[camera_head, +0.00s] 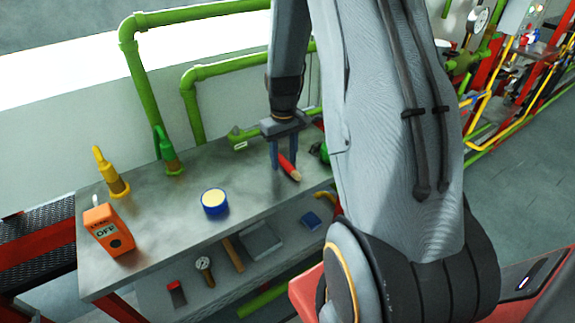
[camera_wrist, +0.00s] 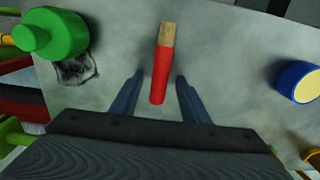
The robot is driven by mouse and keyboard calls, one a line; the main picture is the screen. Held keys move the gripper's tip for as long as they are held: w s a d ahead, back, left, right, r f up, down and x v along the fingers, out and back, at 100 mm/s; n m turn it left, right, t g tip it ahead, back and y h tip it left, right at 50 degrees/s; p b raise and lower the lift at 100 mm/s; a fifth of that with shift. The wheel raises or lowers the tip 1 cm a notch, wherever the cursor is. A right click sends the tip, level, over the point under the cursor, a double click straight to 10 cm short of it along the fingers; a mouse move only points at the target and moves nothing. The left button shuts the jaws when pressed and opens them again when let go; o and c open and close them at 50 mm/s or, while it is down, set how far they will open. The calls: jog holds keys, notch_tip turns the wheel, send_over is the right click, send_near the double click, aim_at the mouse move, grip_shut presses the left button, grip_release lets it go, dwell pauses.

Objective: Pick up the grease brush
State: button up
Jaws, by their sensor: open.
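The grease brush (camera_wrist: 161,72) has a red handle and a tan bristle end. In the wrist view it lies on the grey bench top, its red handle end between the tips of my open gripper (camera_wrist: 155,85) and its bristle end pointing away. The fingers stand apart on both sides of the handle, with a gap on each side. In the head view the brush (camera_head: 289,168) lies on the right part of the bench, and my gripper (camera_head: 283,163) is right above or around it. I cannot tell the exact height of the fingertips over the bench.
The bench top (camera_head: 180,215) also bears a blue tin (camera_head: 214,202), an orange OFF box (camera_head: 108,230) and a yellow bottle (camera_head: 111,172). A green object (camera_wrist: 52,34) is left of the brush in the wrist view. Green pipes (camera_head: 145,90) rise behind. A lower shelf holds several tools.

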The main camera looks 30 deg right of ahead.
jog(key=shift+c, duration=0.5)
grip_shut()
